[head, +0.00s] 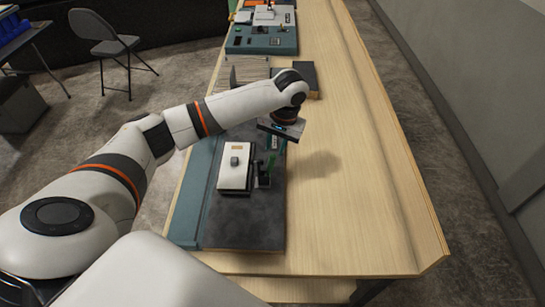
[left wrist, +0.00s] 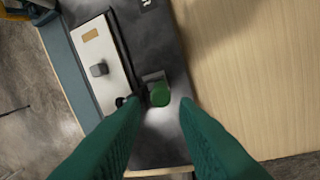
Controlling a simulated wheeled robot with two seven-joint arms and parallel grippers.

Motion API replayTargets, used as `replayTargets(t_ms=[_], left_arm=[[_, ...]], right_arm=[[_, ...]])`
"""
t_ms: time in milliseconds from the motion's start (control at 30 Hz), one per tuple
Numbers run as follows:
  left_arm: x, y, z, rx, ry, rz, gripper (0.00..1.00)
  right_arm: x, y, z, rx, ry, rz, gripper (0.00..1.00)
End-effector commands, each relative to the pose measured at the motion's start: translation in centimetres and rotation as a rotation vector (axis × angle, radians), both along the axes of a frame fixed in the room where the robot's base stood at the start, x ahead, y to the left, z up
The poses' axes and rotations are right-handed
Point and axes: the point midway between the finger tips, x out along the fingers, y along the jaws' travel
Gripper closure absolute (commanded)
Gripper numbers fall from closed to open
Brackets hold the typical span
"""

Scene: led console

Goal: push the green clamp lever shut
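The green clamp lever (left wrist: 159,94) shows end-on in the left wrist view, on a small grey mount beside a white box-like unit (left wrist: 95,50). In the head view the dark clamp (head: 264,179) stands at the right side of the white unit (head: 236,170), on a dark board (head: 245,220). My left gripper (head: 273,146) is above the clamp, pointing down. Its two green fingers (left wrist: 161,103) are spread apart, with the lever showing between their tips. I cannot tell whether a finger touches it. In the head view the green fingers and lever partly overlap. My right gripper is out of view.
The board has a teal strip (head: 196,190) on its left and lies on a long wooden table (head: 350,190). The table is clear to the right of the board. Farther back are a dark box (head: 306,76) and another teal board (head: 262,42) with parts.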

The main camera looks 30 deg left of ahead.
Motion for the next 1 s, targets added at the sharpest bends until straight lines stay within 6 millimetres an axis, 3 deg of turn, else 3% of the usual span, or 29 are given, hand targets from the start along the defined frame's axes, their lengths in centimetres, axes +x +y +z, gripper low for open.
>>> replayTargets(t_ms=[200, 400, 767, 967, 1000], left_arm=[[-0.3, 0.7, -4.1, 0.001, 0.004, -0.001, 0.73], [-0.3, 1.0, -6.5, 0.000, 0.000, -0.002, 0.73], [-0.3, 1.1, -7.3, -0.001, -0.002, -0.003, 0.73], [-0.3, 1.1, -7.2, -0.001, -0.002, -0.003, 1.00], [-0.3, 1.1, -7.2, -0.001, -0.002, -0.003, 1.00]], right_arm=[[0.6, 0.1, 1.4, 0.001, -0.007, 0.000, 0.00], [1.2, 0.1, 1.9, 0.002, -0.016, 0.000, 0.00], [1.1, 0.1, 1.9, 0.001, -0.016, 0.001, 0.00], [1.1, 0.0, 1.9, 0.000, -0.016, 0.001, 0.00], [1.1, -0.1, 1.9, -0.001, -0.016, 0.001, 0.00]])
